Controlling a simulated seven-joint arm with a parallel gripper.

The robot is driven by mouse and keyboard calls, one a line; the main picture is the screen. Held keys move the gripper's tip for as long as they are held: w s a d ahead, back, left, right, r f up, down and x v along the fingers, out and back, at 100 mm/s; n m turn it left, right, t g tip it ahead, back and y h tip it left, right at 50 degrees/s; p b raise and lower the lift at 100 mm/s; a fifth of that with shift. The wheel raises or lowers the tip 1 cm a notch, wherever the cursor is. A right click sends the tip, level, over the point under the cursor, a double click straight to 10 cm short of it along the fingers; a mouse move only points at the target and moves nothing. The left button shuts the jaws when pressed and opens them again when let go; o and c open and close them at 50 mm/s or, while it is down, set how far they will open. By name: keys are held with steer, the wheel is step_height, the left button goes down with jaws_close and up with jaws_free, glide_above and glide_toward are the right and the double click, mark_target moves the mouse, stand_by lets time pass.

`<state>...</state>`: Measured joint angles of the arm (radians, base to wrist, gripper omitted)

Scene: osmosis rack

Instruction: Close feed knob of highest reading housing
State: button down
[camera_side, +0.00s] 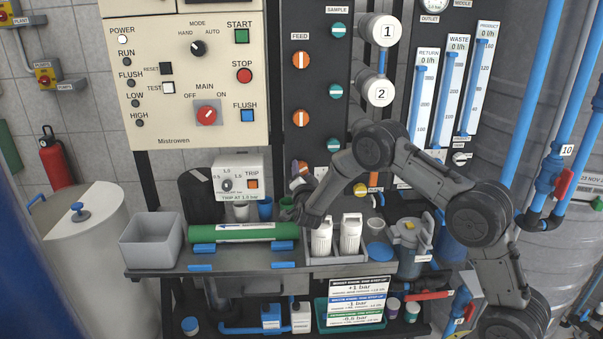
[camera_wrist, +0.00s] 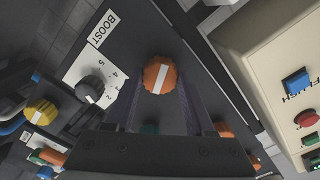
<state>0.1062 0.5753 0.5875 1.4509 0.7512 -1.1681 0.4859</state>
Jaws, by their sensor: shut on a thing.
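Two orange feed knobs with upright white bars are on the dark panel, an upper one (camera_side: 301,60) and a middle one (camera_side: 301,117). The lowest orange feed knob (camera_side: 300,167) is partly covered by my gripper (camera_side: 298,184). In the wrist view this orange knob (camera_wrist: 160,74) sits between the fingertips of my gripper (camera_wrist: 162,88), which is shut on it. Its white bar is slightly tilted in that view. Housing 1 (camera_side: 387,31) and housing 2 (camera_side: 380,93) show white numbered ends. My arm hides the area below them. No housing reading can be made out.
Teal sample knobs (camera_side: 337,91) stand right of the feed knobs. A BOOST dial (camera_wrist: 90,88) and a yellow knob (camera_wrist: 41,112) are near my gripper. The control box (camera_side: 185,75) is left.

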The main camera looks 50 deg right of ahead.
steer(key=m, duration=0.6)
stand_by(0.6)
steer(key=shift+c, duration=1.3)
jaws_free()
steer(key=v, duration=1.4)
steer(key=shift+d, duration=0.1)
